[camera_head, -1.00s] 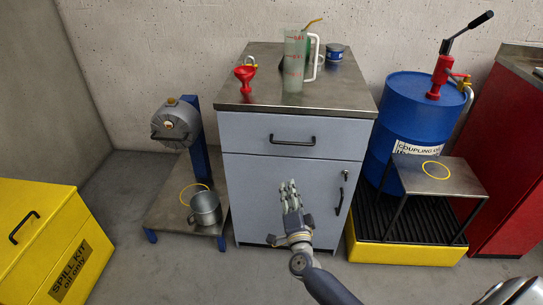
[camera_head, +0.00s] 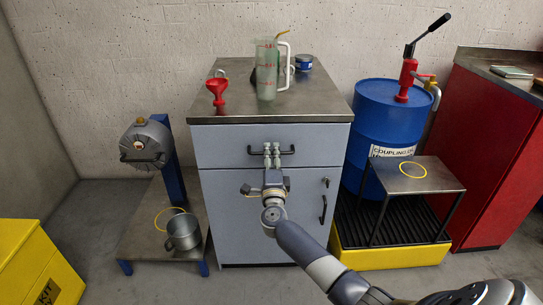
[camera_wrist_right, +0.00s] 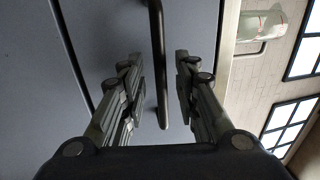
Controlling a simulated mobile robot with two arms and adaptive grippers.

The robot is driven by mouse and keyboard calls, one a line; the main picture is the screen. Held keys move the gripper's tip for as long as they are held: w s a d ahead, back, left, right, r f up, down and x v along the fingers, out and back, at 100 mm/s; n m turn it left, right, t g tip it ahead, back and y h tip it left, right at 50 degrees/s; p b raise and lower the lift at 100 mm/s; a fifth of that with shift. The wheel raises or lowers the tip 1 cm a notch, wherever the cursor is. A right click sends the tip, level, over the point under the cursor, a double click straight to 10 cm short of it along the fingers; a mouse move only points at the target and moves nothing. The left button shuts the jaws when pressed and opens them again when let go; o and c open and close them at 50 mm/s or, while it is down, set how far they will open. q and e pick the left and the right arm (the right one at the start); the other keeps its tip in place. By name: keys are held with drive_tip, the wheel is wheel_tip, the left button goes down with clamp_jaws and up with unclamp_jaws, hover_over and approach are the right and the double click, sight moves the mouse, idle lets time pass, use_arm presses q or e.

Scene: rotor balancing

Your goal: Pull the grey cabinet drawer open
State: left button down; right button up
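The grey cabinet (camera_head: 220,205) stands against the wall, and its top drawer (camera_head: 219,146) is closed. The dark bar handle (camera_head: 287,152) runs across the drawer front. My right gripper (camera_head: 272,148) is at the middle of this handle. In the right wrist view, the handle (camera_wrist_right: 158,70) lies between the two fingers of the right gripper (camera_wrist_right: 158,62). The fingers are open, with a gap on each side of the bar. My left gripper is not in view.
A blue drum (camera_head: 385,110) and a metal stand (camera_head: 430,180) are at the right. A metal cup (camera_head: 184,232) sits low at the left.

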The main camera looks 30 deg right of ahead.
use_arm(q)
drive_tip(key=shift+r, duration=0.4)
use_arm(e)
drive_tip(key=shift+w+d+r, duration=0.1)
drive_tip(key=shift+w+d, duration=0.15)
drive_tip(key=shift+w, duration=0.2)
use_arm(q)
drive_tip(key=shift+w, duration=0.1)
use_arm(e)
clamp_jaws()
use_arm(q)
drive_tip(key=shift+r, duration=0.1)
use_arm(e)
drive_tip(key=shift+s+a, duration=0.1)
